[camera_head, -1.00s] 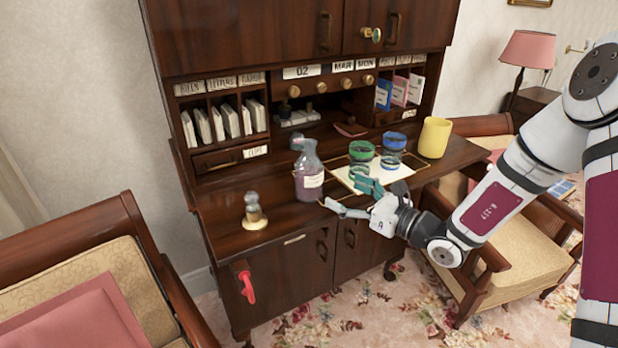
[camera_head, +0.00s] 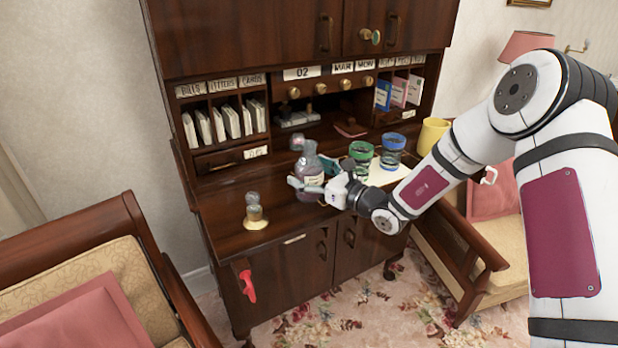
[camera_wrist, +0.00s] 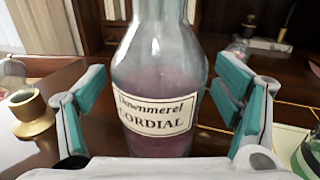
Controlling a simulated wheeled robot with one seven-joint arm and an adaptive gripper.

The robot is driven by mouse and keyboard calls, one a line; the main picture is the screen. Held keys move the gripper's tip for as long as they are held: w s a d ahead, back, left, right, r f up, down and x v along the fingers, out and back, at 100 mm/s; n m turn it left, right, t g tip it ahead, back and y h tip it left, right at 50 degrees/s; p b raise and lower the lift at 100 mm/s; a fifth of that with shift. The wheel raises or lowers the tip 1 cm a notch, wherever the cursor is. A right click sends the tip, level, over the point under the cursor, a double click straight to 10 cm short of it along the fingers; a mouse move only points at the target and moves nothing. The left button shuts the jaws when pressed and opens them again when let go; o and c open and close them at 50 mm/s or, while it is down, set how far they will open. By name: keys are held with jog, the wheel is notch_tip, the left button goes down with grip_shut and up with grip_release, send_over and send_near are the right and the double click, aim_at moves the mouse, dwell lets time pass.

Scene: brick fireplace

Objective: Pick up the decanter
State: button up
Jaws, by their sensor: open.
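The decanter (camera_head: 309,163) is a clear glass bottle with purple liquid, upright on the desk surface. In the wrist view the decanter (camera_wrist: 158,75) fills the middle, with a label reading "Downmerel CORDIAL". My gripper (camera_head: 314,185) is at the decanter in the head view and hides part of its lower body. In the wrist view my gripper (camera_wrist: 160,105) is open, with a teal-padded finger on each side of the decanter. A gap shows between the bottle and each pad. The decanter's base is hidden by the gripper body.
A small brass-based item (camera_head: 254,212) stands left of the decanter. A green glass (camera_head: 361,156), a blue glass (camera_head: 392,150) and a yellow cup (camera_head: 432,134) stand to the right. Pigeonholes with letters (camera_head: 228,120) are behind.

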jog(key=c, duration=1.6)
jog(key=shift+r, duration=0.1)
jog(key=c, duration=0.3)
